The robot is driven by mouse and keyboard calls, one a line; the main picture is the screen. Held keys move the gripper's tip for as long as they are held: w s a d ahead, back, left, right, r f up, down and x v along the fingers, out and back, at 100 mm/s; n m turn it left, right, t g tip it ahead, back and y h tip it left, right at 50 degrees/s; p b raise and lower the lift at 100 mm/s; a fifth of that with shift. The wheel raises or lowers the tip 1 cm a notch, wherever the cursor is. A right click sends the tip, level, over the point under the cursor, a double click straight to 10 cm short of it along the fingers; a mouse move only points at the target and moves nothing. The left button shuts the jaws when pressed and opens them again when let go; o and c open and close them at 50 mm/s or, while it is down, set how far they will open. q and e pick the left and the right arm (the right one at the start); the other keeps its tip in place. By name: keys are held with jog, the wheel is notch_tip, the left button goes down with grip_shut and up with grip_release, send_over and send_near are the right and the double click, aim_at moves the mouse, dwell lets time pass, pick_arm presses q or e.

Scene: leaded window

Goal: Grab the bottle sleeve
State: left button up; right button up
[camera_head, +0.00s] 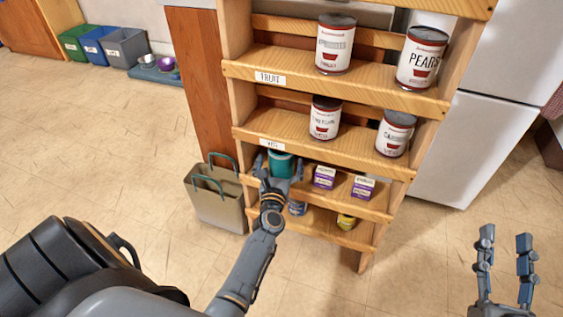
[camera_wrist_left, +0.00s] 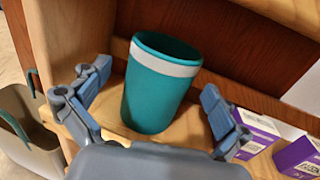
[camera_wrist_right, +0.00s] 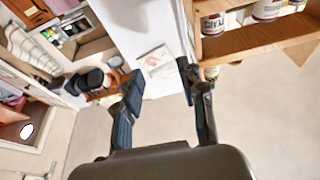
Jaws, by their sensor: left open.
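The bottle sleeve (camera_head: 281,163) is a teal cylinder with a white band near its open, dark top. It stands upright at the left end of a lower wooden shelf. It also shows large in the left wrist view (camera_wrist_left: 158,85). My left gripper (camera_head: 279,166) is open at the sleeve, with one finger on each side of it. In the left wrist view my left gripper (camera_wrist_left: 152,98) shows gaps between its fingers and the sleeve. My right gripper (camera_head: 506,240) is open and empty over the floor at the right, far from the shelf.
Purple-and-white cartons (camera_head: 323,177) stand right of the sleeve on the same shelf. Cans (camera_head: 336,45) fill the shelves above. A blue can (camera_head: 297,208) and a yellow item (camera_head: 346,221) are on the shelf below. A beige bag (camera_head: 216,199) stands left of the rack.

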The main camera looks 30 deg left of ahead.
pick_arm(q)
jog(key=shift+x, duration=1.45)
jog(key=c, duration=1.3)
jog(key=shift+o, duration=0.2)
jog(key=shift+r, duration=0.1)
pick_arm(e)
jog(key=shift+s+r+t+y, duration=0.3)
jog(key=shift+r+t+y, duration=0.15)
jog(key=shift+r, duration=0.4)
pick_arm(q)
jog(key=shift+r, duration=0.1)
